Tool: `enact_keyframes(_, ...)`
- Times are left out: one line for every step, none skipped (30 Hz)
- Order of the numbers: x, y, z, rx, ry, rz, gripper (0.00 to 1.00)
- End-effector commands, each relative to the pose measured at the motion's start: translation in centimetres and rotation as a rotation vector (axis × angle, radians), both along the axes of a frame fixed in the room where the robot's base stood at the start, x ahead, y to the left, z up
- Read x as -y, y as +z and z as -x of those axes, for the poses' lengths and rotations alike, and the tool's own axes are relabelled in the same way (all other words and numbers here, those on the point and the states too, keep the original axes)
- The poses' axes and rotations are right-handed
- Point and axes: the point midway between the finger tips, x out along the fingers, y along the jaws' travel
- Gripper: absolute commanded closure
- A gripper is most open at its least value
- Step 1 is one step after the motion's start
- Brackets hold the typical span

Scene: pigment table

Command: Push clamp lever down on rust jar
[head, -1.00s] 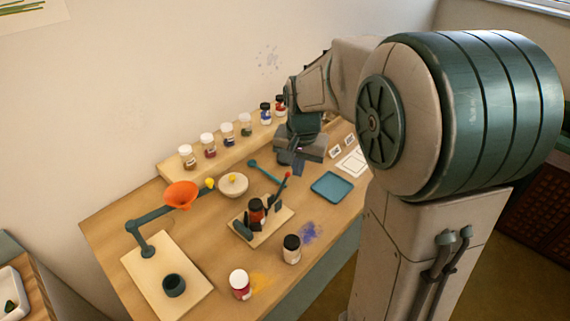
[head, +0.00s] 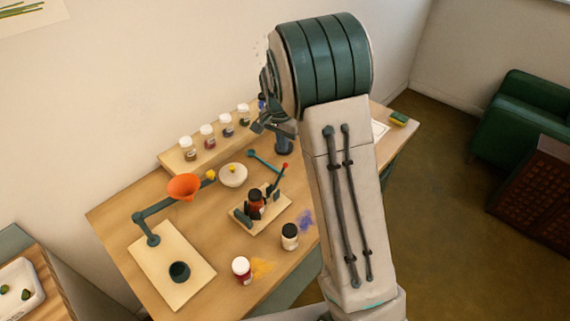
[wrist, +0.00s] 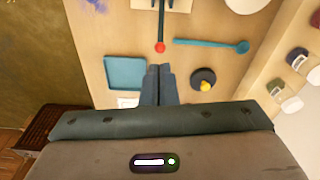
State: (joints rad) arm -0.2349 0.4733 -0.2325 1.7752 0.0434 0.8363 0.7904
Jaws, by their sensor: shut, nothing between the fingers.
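The rust jar (head: 256,203) stands upright in a dark clamp on a pale wooden base (head: 244,229) in the head view. The clamp lever (head: 277,183) slants up and to the right, ending in a red knob (head: 285,166). In the wrist view the red knob (wrist: 160,47) is just beyond my fingertips, with a small gap in the picture; I cannot tell the height difference. My gripper (wrist: 158,69) is shut and empty. In the head view my arm hides much of the gripper area. The jar itself is not visible in the wrist view.
A teal spoon (wrist: 212,45) and a dark disc with a yellow knob (wrist: 203,80) lie right of my fingers, a teal tray (wrist: 125,72) left.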

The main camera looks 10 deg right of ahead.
Motion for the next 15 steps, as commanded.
enact_keyframes(0.0,0.0,0.0,0.000,0.000,0.000,1.00)
enact_keyframes(0.0,0.0,0.0,0.000,0.000,0.000,1.00)
enact_keyframes(0.0,0.0,0.0,0.000,0.001,0.000,1.00)
enact_keyframes(0.0,0.0,0.0,0.000,0.001,0.000,1.00)
enact_keyframes(0.0,0.0,0.0,0.000,0.001,0.000,1.00)
enact_keyframes(0.0,0.0,0.0,0.000,0.001,0.000,1.00)
enact_keyframes(0.0,-0.1,0.0,0.000,0.001,0.000,1.00)
enact_keyframes(0.0,-0.1,0.0,0.000,0.001,0.000,1.00)
enact_keyframes(0.0,-0.3,0.0,0.000,0.001,0.000,1.00)
enact_keyframes(0.0,-0.4,0.0,0.000,0.001,0.000,1.00)
enact_keyframes(0.0,-0.6,0.0,0.000,0.001,0.000,1.00)
enact_keyframes(0.1,-0.9,0.0,-0.001,0.001,-0.001,1.00)
enact_keyframes(0.1,-1.1,0.0,-0.001,0.001,-0.001,1.00)
enact_keyframes(0.1,-1.4,0.0,-0.001,0.001,-0.001,1.00)
enact_keyframes(0.1,-1.8,-0.1,-0.001,0.001,-0.001,1.00)
